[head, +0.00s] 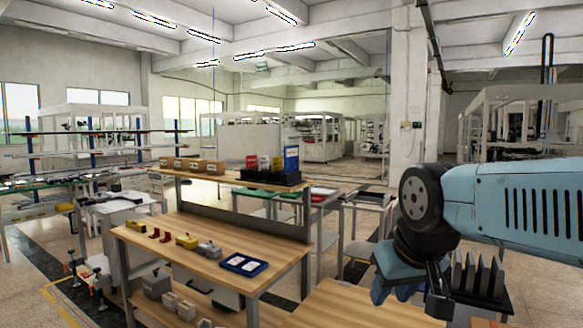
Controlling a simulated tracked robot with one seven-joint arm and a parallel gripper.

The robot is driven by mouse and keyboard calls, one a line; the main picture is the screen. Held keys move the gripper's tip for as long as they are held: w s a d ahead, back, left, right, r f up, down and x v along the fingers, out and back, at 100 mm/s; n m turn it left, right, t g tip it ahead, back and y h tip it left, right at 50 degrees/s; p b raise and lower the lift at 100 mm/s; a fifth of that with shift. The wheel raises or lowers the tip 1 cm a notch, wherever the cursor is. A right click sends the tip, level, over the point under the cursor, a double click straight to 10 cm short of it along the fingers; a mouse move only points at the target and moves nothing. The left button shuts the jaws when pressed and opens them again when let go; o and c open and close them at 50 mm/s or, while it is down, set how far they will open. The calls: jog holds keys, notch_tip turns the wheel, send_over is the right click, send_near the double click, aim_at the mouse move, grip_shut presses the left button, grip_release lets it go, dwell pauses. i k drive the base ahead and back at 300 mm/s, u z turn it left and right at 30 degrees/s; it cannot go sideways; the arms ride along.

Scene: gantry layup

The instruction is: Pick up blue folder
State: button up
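A blue folder (291,158) with a pale label stands upright in a black holder (272,178) at the right part of the raised wooden shelf. Red and yellow upright folders (264,162) stand to its left in the same holder. My gripper (408,292) hangs at the lower right, below my light blue arm, well apart from the blue folder. Its fingers are small and partly hidden by the wrist, so I cannot tell whether they are open or shut.
The wooden workbench (200,260) below the shelf bears a blue tray (243,264), yellow and grey blocks and red pieces. Brown boxes (190,166) line the shelf's left part. A dark rack with upright grey plates (480,278) stands at lower right. Floor shows at lower left.

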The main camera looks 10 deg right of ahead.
aim_at(290, 152)
jog(key=i, duration=1.05)
jog(key=u, duration=2.55)
jog(key=i, duration=1.7)
jog(key=u, duration=0.05)
